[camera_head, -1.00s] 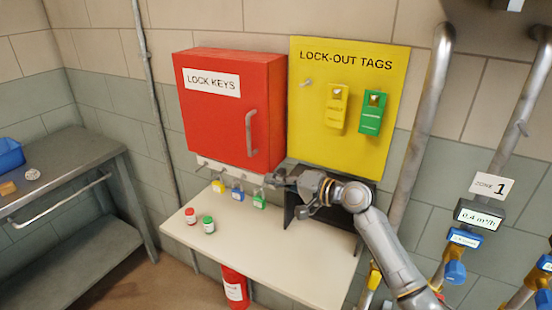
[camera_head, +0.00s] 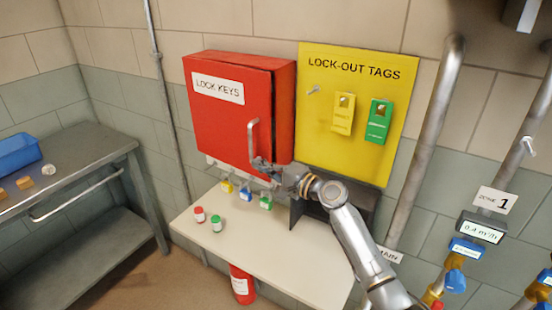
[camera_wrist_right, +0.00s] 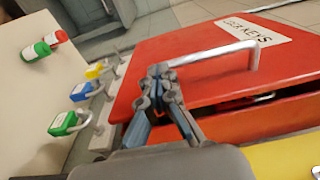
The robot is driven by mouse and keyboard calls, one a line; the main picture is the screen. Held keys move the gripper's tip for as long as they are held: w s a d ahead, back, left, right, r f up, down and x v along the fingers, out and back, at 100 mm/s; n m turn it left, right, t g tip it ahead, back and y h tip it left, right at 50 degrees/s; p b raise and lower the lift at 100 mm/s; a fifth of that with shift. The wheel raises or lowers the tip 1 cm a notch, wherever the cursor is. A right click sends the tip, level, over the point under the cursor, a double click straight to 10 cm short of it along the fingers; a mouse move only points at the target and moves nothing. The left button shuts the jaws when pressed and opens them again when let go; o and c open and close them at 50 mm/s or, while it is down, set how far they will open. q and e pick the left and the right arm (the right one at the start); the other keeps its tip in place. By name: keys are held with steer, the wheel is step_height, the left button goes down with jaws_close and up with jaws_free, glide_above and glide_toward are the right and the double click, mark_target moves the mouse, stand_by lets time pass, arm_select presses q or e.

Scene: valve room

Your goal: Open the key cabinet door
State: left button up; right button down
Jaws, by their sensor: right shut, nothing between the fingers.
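The red key cabinet (camera_head: 285,110) hangs on the wall. Its door (camera_head: 225,125) bears a "LOCK KEYS" label and a grey bar handle (camera_head: 252,140) near its right edge. In the right wrist view a dark gap shows between the door (camera_wrist_right: 205,85) and the cabinet body (camera_wrist_right: 270,120), so the door is slightly ajar. My right gripper (camera_head: 262,165) is at the lower end of the handle, its fingers shut with nothing between them. In the wrist view the fingertips (camera_wrist_right: 157,80) lie close beside the handle (camera_wrist_right: 215,57); contact is unclear. My left gripper is not visible.
A yellow lock-out tag board (camera_head: 355,165) is to the right of the cabinet. Padlocks hang below the cabinet, including a green one (camera_head: 266,202). A pale table (camera_head: 255,250) below holds two small containers. A grey pipe (camera_head: 425,140) stands further right.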

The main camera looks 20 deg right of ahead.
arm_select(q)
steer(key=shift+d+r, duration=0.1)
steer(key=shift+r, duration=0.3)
arm_select(e)
steer(key=shift+s+a+r, duration=0.15)
steer(key=shift+a, duration=0.25)
steer(key=shift+s+a+r, duration=0.1)
steer(key=shift+a, duration=0.3)
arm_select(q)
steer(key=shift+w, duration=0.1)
arm_select(e)
steer(key=shift+r, duration=0.1)
